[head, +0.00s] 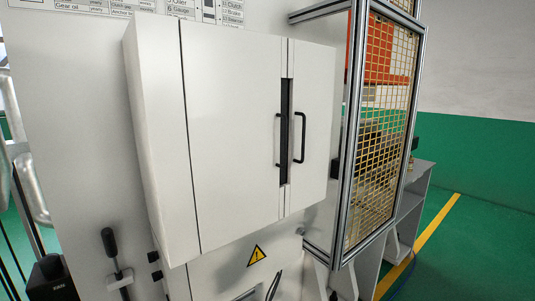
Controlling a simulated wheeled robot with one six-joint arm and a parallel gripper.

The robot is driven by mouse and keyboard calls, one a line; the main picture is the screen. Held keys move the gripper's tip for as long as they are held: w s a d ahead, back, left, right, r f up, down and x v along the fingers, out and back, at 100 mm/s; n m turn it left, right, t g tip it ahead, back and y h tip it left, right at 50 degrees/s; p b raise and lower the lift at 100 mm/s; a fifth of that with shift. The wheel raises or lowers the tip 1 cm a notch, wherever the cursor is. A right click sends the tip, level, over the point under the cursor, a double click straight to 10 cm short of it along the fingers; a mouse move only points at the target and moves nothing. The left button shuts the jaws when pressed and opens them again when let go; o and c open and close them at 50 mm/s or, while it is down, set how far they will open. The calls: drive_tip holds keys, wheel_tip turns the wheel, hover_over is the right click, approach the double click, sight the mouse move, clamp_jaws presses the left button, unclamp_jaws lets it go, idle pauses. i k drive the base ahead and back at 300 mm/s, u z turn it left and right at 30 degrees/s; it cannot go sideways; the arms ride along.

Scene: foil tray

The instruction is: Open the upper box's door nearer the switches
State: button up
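The upper box (155,150) is a white cabinet on a pale panel, in the middle of the head view. Its front has a wide left door (230,130) and a narrower-looking right door (318,120). Both look shut. A dark upright strip (286,165) lies between them. A black bar handle (278,141) stands by the strip on the left door, and another black handle (302,137) is on the right door. No part clearly marked as switches can be made out. My gripper does not show.
A metal-framed yellow mesh guard (385,120) stands close to the box's right. A black-knobbed lever (108,240) sticks out at lower left. A yellow warning triangle (257,255) is below the box. Green floor (485,250) with a yellow line is open at right.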

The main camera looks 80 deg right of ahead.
sight(232, 76)
drive_tip(key=z, duration=1.8)
drive_tip(key=k, duration=0.3)
drive_tip(key=z, duration=0.65)
drive_tip(key=i, duration=0.4)
drive_tip(key=u, duration=1)
drive_tip(key=k, duration=0.4)
drive_tip(key=z, duration=0.75)
